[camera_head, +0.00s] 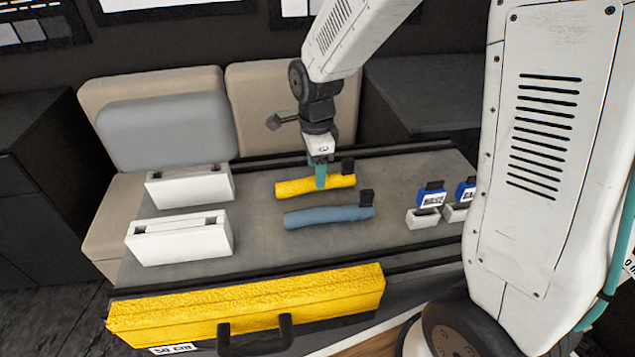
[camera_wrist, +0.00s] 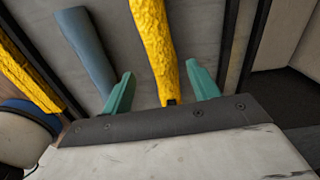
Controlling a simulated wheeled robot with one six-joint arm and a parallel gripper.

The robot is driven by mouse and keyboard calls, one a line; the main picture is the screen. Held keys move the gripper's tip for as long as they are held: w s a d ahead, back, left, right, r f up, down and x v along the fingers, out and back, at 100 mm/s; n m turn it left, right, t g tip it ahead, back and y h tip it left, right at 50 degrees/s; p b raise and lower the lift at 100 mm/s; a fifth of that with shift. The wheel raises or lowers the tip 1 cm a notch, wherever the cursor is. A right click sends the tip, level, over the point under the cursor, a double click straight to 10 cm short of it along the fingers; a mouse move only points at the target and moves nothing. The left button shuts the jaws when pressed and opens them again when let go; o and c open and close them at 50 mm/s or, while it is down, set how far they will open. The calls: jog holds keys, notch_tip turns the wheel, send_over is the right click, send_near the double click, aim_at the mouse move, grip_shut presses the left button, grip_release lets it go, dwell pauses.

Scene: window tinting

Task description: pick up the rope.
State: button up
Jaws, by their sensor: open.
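Nothing in view is plainly a rope. A yellow rough roll (camera_head: 298,187) with a black end piece lies on the grey table (camera_head: 255,240). A smooth blue-grey roll (camera_head: 325,216), also with a black end piece, lies just in front of it. My gripper (camera_head: 320,180) points down at the yellow roll with its teal fingers. In the wrist view my open gripper (camera_wrist: 159,70) has the yellow roll (camera_wrist: 152,35) between its fingers, with gaps on both sides. The blue roll (camera_wrist: 85,50) is outside the left finger. I cannot tell how far down the fingers reach.
Two white boxes (camera_head: 190,187) (camera_head: 178,238) stand at the table's left. Small blue-and-white items (camera_head: 431,195) on pale blocks stand at the right. A long yellow case (camera_head: 250,303) with a black handle is along the front. Beige seats (camera_head: 112,226) and a grey cushion (camera_head: 168,133) are behind and left.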

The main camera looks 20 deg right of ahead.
notch_tip(320, 180, down, 4)
jog(key=shift+w+f, duration=0.15)
jog(key=c, duration=1.1)
